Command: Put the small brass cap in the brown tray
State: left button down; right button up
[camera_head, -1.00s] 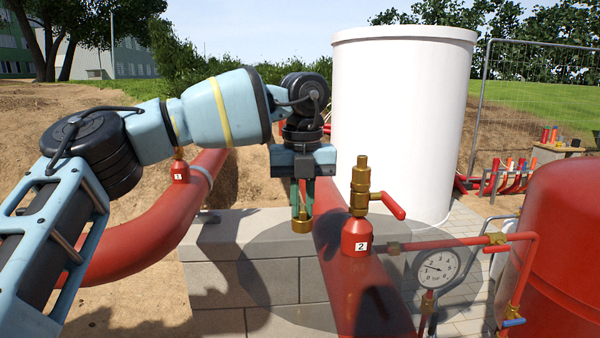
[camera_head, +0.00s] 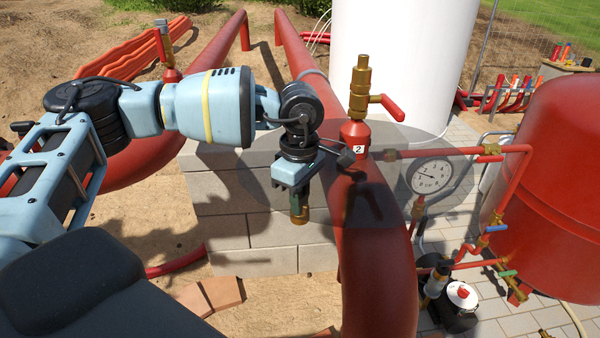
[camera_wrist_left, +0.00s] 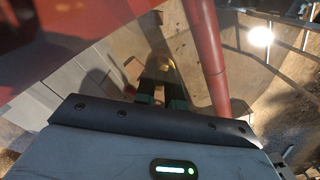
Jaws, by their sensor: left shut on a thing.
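My left gripper (camera_head: 299,208) points down and is shut on the small brass cap (camera_head: 299,218). It holds the cap in the air in front of the grey block wall, left of the red pipe. I cannot make out the brown tray in either current view. My right gripper is out of view.
The thick red pipe (camera_head: 377,270) with valve 2 (camera_head: 355,135) stands close to the gripper's right. A pressure gauge (camera_head: 430,177) and a red tank (camera_head: 555,190) are farther right. Reddish-brown slabs (camera_head: 212,296) lie on the sand below the block wall (camera_head: 230,215).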

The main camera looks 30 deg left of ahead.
aim_at(299, 223)
pick_arm(q)
jog(key=s+f+m, duration=0.1)
jog(key=m, duration=0.1)
jog(key=d+f+m, duration=0.1)
jog(key=m, duration=0.1)
jog(key=s+f+m, duration=0.1)
jog(key=f+m, duration=0.1)
jog(key=m, duration=0.1)
jog(key=shift+s+d, duration=0.2)
jog(key=shift+s, duration=0.15)
jog(key=s+d+f+m, duration=0.3)
jog(key=s+f+m, duration=0.1)
jog(key=m, duration=0.6)
jog(key=shift+s+d+m, duration=0.2)
jog(key=shift+d+m, duration=0.1)
jog(key=shift+d, duration=0.1)
jog(key=shift+a, duration=0.1)
